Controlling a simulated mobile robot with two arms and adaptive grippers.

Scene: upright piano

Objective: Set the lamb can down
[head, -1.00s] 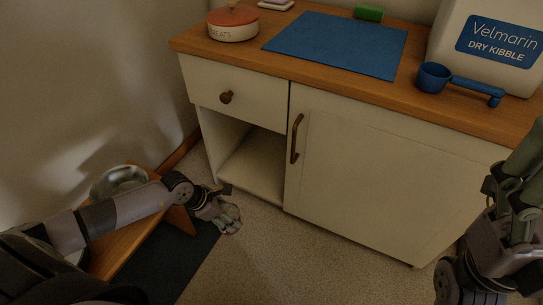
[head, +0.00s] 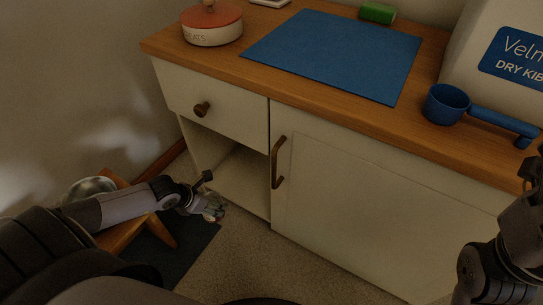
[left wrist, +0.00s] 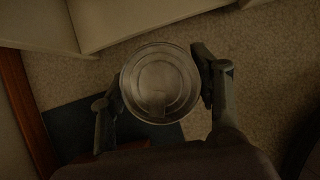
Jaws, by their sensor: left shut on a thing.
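The can (left wrist: 160,80) shows its round metal end in the left wrist view, between the two fingers of my left gripper (left wrist: 163,95). Its label is not visible, so I cannot read whether it is lamb. In the head view my left gripper (head: 210,207) is low in front of the cabinet's open compartment, held above the floor, and the can is barely distinguishable there. My right arm shows at the right edge, with its gripper (head: 535,170) partly cut off; its fingers are unclear.
The wooden counter (head: 330,100) holds a blue mat (head: 335,52), a treats tin (head: 212,28), a green block (head: 378,13), a blue scoop (head: 447,104) and a kibble container (head: 500,60). A metal bowl (head: 90,187) sits on a low wooden stand. The mat's middle is clear.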

